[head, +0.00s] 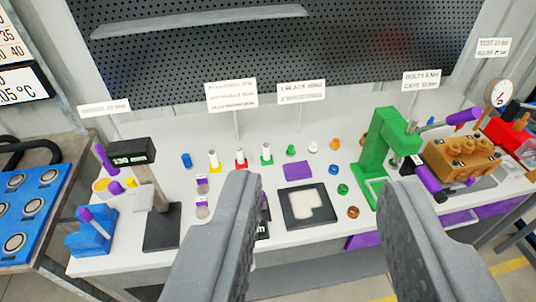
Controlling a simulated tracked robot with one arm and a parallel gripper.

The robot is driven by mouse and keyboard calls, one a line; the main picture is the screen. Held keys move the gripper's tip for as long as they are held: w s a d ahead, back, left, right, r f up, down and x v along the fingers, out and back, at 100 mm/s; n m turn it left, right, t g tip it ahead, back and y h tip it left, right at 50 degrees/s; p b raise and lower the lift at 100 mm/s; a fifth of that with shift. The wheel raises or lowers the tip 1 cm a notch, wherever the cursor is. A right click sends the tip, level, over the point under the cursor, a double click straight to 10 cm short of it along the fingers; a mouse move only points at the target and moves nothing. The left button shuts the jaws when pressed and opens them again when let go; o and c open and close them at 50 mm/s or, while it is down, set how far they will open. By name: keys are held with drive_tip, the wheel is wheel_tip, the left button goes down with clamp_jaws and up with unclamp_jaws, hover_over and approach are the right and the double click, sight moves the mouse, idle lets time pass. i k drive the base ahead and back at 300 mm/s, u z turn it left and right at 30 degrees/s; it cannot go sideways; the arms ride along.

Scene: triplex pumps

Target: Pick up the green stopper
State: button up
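Several small green pieces show on the white bench, and I cannot tell for sure which is the stopper. A small green piece (291,150) stands at the bench's middle, just behind a purple block (298,170). Another green, round piece (343,188) lies to the right of a black-framed tray, in front of a blue piece (333,168). My gripper (318,183) is open and empty. Its two grey fingers are wide apart in the foreground, with the tray and small pieces seen between them. It touches none of the green pieces.
A green press (388,145) and a brown pump block (460,158) stand right. A black-based gauge (160,225) stands left. The black-framed tray (291,213) lies near the front edge.

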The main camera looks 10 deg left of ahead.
sight(290, 152)
drive_tip(key=i, duration=1.05)
drive_tip(key=u, duration=2.25)
drive_tip(key=k, duration=0.8)
drive_tip(key=z, duration=1.55)
